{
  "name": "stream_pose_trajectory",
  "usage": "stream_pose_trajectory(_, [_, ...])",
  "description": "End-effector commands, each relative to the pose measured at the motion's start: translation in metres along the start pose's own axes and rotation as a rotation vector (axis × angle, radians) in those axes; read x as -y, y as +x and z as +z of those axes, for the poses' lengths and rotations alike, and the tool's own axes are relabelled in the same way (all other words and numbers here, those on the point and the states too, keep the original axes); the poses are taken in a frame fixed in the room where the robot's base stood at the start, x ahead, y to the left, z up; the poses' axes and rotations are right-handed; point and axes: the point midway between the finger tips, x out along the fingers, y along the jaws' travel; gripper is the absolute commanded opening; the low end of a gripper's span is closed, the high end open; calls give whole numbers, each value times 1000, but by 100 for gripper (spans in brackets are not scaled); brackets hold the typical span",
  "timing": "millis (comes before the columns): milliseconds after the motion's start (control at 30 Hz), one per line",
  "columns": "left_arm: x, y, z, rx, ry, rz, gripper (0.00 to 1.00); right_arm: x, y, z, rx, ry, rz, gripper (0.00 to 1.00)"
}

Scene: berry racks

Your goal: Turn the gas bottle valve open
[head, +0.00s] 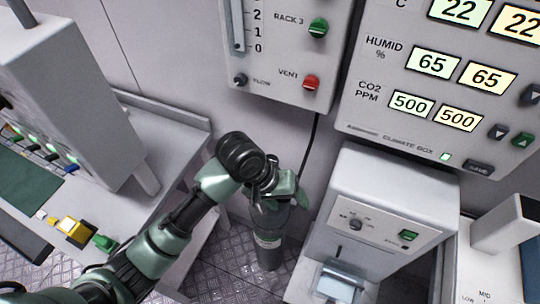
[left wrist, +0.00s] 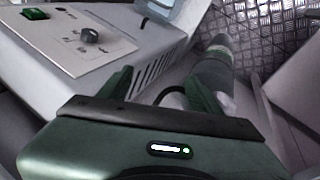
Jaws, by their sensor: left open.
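The gas bottle (head: 268,248) is a dark grey-green cylinder with a pale label band, standing upright on the floor by the wall. My left gripper (head: 286,192) is over its top and hides the valve in the head view. In the left wrist view my left gripper (left wrist: 160,84) is open, with its two green fingers apart and nothing visible held between them. The gas bottle (left wrist: 213,66) shows there beyond the right finger. The valve cannot be made out clearly, and I cannot tell whether a finger touches it. My right gripper is not in view.
A white box with a knob and green switch (head: 378,215) stands close right of the bottle; it also fills the upper left of the wrist view (left wrist: 150,60). A grey bench (head: 165,120) is at left. Wall panels with vent and climate controls (head: 400,140) hang above.

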Motion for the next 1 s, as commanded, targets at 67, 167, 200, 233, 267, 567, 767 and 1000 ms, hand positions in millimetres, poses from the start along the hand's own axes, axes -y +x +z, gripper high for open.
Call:
stream_pose_trajectory(67, [-8,-6,-21,29,-27,-46,64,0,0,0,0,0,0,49])
stream_pose_trajectory(167, [-11,-16,-41,66,-94,-120,64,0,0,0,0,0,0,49])
stream_pose_trajectory(200, [-10,-21,-51,74,-128,-155,64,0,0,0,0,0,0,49])
stream_pose_trajectory(233, [-9,-26,-58,77,-156,-183,64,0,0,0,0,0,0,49])
stream_pose_trajectory(267, [-7,-31,-65,79,-186,-211,64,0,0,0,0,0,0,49])
stream_pose_trajectory(567, [15,-87,-121,32,-461,-411,64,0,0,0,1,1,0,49])
stream_pose_trajectory(767, [21,-91,-127,22,-511,-436,64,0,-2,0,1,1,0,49])
stream_pose_trajectory(1000, [35,-58,-122,23,-509,-436,64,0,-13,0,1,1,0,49])
